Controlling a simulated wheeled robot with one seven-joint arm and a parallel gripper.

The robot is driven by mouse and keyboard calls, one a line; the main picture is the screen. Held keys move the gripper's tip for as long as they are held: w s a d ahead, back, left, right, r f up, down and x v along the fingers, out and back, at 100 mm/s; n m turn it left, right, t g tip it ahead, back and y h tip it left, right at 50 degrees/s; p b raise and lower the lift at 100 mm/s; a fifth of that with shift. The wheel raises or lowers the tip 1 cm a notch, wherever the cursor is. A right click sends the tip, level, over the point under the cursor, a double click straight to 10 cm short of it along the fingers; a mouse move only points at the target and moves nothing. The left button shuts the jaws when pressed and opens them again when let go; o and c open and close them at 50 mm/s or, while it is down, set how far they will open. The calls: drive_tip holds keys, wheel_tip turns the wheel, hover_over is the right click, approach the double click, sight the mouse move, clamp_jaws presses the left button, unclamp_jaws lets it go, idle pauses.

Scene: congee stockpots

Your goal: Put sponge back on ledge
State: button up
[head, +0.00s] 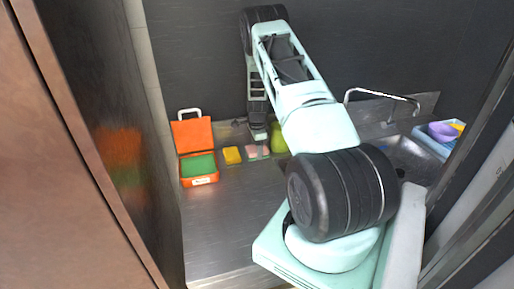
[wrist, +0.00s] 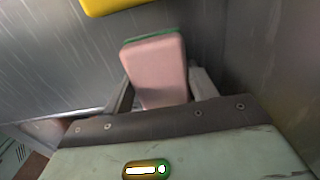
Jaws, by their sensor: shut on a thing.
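A pink sponge (wrist: 157,72) with a green layer along its far edge stands between the two fingers of my gripper (wrist: 162,92) in the wrist view. My gripper is shut on it. In the head view my gripper (head: 258,137) is low at the back of the steel counter, with the pink sponge (head: 251,152) just below it. Whether the sponge touches the surface beneath is unclear. A yellow sponge (head: 232,155) lies just to the left, and its edge shows at the top of the wrist view (wrist: 112,5). I cannot clearly make out the ledge.
An open orange box (head: 199,181) with a green inside stands left on the counter (head: 225,225). A green object (head: 279,138) is right of my gripper, partly hidden by my arm. A sink (head: 412,155), a faucet (head: 384,94) and a tub with purple and yellow things (head: 432,143) are at right.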

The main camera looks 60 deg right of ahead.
drive_tip(key=shift+f, duration=0.15)
drive_tip(key=o, duration=0.9)
drive_tip(key=shift+o, duration=0.2)
wheel_tip(320, 180, up, 12)
drive_tip(key=b, duration=0.4)
drive_tip(key=shift+r, duration=0.2)
